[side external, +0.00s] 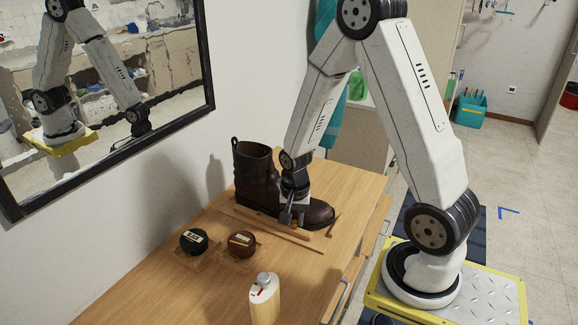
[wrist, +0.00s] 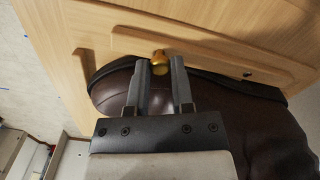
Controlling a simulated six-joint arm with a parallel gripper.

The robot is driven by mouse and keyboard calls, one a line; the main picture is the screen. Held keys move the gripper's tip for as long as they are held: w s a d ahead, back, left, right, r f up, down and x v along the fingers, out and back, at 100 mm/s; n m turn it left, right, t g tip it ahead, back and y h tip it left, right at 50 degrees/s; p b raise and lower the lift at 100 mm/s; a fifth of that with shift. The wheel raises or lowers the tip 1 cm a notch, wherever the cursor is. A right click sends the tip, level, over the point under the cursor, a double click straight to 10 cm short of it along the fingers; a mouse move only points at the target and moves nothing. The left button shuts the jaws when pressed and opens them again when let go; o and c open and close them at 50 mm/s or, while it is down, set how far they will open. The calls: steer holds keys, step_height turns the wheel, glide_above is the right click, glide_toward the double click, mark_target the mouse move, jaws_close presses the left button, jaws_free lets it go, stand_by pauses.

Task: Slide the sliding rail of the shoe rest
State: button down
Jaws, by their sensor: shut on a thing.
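The shoe rest is a low wooden frame (side external: 318,248) under a dark brown boot (side external: 255,172) on the wooden top. A thin wooden bar, apparently the sliding rail (side external: 292,234), runs along the boot's near side. My gripper (side external: 292,216) points down beside the boot, in front of its ankle and instep. In the wrist view, my gripper (wrist: 160,72) is shut on a small brass knob (wrist: 160,62) at the wooden part's edge. The boot (wrist: 245,125) fills much of that view, and the rest's wood (wrist: 205,25) lies beyond the knob. The boot hides part of the rest.
A black round tin (side external: 193,241) and a brown round tin (side external: 241,243) sit left of the rest. A cream bottle (side external: 264,300) stands at the front. A mirror (side external: 207,70) hangs on the wall behind. Bare tabletop (side external: 140,290) lies at the left.

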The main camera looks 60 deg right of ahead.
stand_by(0.4)
steer(key=shift+a, duration=0.9)
steer(key=c, duration=0.5)
jaws_free()
steer(key=shift+r, duration=0.15)
step_height(320, 180, up, 8)
steer(key=shift+f, duration=0.2)
